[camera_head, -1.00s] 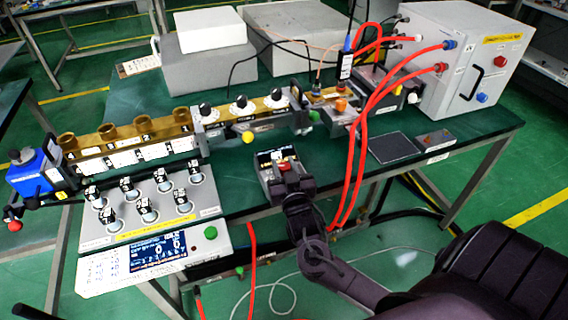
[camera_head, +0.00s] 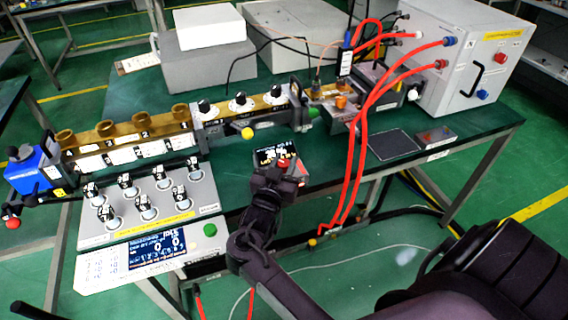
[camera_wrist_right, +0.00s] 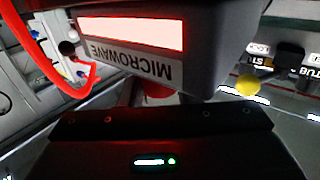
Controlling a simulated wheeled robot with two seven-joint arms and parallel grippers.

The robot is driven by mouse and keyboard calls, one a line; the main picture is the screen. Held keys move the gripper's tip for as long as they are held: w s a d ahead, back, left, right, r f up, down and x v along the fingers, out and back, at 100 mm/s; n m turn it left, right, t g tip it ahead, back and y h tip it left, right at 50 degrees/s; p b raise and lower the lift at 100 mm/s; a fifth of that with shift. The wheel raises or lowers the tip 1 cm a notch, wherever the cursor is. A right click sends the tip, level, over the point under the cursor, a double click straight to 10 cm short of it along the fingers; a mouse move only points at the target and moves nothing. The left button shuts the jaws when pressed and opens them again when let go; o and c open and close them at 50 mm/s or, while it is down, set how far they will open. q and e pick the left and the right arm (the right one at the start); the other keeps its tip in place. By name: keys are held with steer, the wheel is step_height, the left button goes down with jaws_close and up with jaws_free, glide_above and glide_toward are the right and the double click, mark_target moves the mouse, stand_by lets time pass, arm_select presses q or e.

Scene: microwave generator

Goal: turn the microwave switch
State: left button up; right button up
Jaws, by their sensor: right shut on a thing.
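The microwave switch box (camera_head: 270,155) is a small dark box at the table's front edge, with a dark panel and red glow. In the right wrist view the box (camera_wrist_right: 215,60) shows a bright red-lit strip above an upside-down MICROWAVE label (camera_wrist_right: 130,60). A small red part, the switch (camera_wrist_right: 160,93), shows below the box there, mostly hidden by my gripper. My right gripper (camera_head: 281,172) is at the front of the box, shut on the switch; its fingertips are largely hidden. My left gripper is not in view.
Red hoses (camera_head: 355,150) hang over the front edge just right of my right gripper. A control panel with several knobs (camera_head: 145,206) stands to the left. A waveguide row (camera_head: 240,112) with a yellow ball (camera_head: 247,133) lies behind. A grey box (camera_head: 475,65) stands at the right.

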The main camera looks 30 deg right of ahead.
stand_by(0.3)
steer(key=o, duration=1)
